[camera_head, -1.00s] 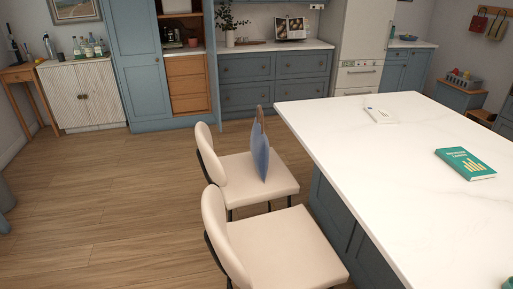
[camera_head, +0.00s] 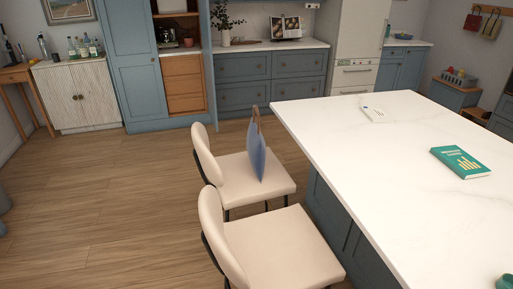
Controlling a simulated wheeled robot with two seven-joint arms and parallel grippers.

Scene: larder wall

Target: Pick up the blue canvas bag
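The blue canvas bag (camera_head: 256,155) stands upright on the seat of the farther cream chair (camera_head: 236,178), seen nearly edge-on. A brown strip, perhaps its handle, rises from its top. The chair stands close to the left side of the white-topped island (camera_head: 390,160). Neither of my grippers shows in the head view.
A nearer cream chair (camera_head: 275,245) stands in front of the bag's chair. On the island lie a green book (camera_head: 460,162) and a small white item (camera_head: 375,114). The wooden floor (camera_head: 110,200) left of the chairs is clear. Blue cabinets (camera_head: 270,80) line the back wall.

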